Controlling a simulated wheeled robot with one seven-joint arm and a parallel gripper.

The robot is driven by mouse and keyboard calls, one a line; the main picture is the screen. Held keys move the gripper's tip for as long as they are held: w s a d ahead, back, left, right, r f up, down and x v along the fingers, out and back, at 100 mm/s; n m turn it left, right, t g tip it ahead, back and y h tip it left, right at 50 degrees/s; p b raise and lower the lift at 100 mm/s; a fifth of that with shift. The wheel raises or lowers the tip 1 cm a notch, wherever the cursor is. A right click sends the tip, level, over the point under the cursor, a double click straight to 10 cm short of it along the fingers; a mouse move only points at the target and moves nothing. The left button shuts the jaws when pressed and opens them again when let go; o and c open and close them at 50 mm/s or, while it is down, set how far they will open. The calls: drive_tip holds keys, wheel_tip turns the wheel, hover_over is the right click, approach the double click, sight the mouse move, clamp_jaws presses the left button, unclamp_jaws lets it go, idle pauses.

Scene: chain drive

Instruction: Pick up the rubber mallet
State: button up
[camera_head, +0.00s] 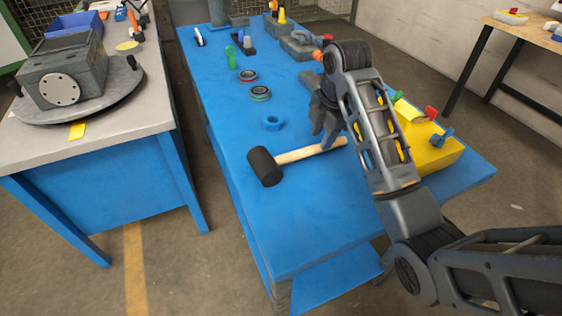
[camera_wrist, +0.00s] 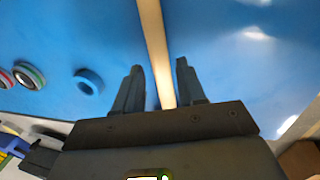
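The rubber mallet (camera_head: 264,167) lies on the blue table, with its black head to the left and its pale wooden handle (camera_head: 312,151) reaching right. My gripper (camera_head: 325,125) is above the right part of the handle, and my arm partly covers that area. In the wrist view my gripper (camera_wrist: 160,68) is open, with its two fingers apart. The handle (camera_wrist: 155,45) runs between the fingers in that view, with a gap on each side. The mallet's head is out of the wrist view. I cannot tell how far the fingertips are above the handle.
A blue nut (camera_head: 272,123) lies behind the mallet, also seen in the wrist view (camera_wrist: 88,82). Ring-shaped bearings (camera_head: 260,93) lie farther back. A yellow block (camera_head: 436,158) with coloured tools stands right of my arm. The blue table's (camera_head: 310,225) front is clear.

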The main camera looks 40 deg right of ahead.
sight(318, 146)
drive_tip(key=shift+w+d+f+p, duration=0.15)
drive_tip(key=shift+w+f, duration=0.1)
drive_tip(key=shift+f, duration=0.85)
drive_tip(key=shift+w+f+p, duration=0.15)
drive_tip(key=shift+w+f, duration=0.05)
drive_tip(key=shift+f, duration=0.9)
clamp_jaws()
